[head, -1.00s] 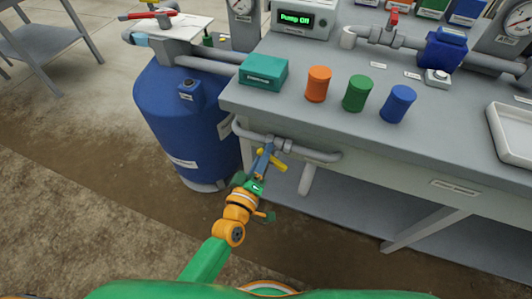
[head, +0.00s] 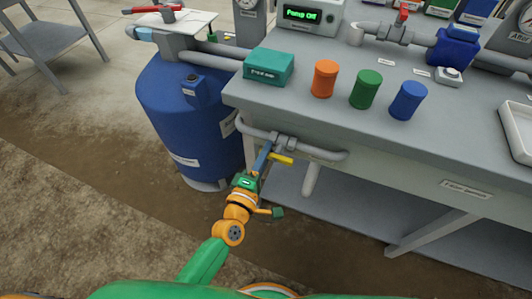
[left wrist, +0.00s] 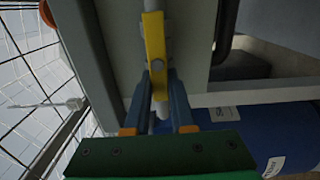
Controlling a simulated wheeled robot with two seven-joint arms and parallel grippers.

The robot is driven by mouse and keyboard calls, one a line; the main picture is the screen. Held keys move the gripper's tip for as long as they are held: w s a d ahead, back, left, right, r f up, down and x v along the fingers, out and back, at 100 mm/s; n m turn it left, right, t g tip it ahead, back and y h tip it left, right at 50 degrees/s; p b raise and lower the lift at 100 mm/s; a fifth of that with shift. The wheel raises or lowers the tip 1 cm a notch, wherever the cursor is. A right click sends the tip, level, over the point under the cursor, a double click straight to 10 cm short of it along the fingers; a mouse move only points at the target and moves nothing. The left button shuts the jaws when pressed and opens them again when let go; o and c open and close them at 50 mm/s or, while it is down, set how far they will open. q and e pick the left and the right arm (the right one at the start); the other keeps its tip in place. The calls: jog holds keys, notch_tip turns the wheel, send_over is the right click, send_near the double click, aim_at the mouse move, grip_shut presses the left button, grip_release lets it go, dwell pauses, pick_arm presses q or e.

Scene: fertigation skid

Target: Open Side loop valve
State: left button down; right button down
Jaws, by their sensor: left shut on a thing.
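The side loop valve's yellow handle (head: 282,159) sits on the grey looped pipe (head: 318,154) at the bench's front edge, near the blue tank. In the left wrist view the handle (left wrist: 155,45) runs lengthwise, its near end between my blue fingers. My left gripper (head: 264,156) is shut on this handle; the left wrist view shows its fingertips (left wrist: 158,82) on both sides of it. The valve body is partly hidden behind the fingers and handle. My right gripper is not in view.
The blue tank (head: 180,115) stands left of the bench (head: 310,108). A teal box (head: 268,67) and orange (head: 325,78), green (head: 366,89) and blue (head: 408,100) canisters stand on the bench. A red-handled valve (head: 402,18) is at the back.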

pick_arm(q)
jog(key=shift+f, duration=0.15)
jog(key=c, duration=0.8)
grip_release()
jog(key=shift+o, duration=0.2)
jog(key=v, duration=0.7)
jog(key=shift+p, duration=0.3)
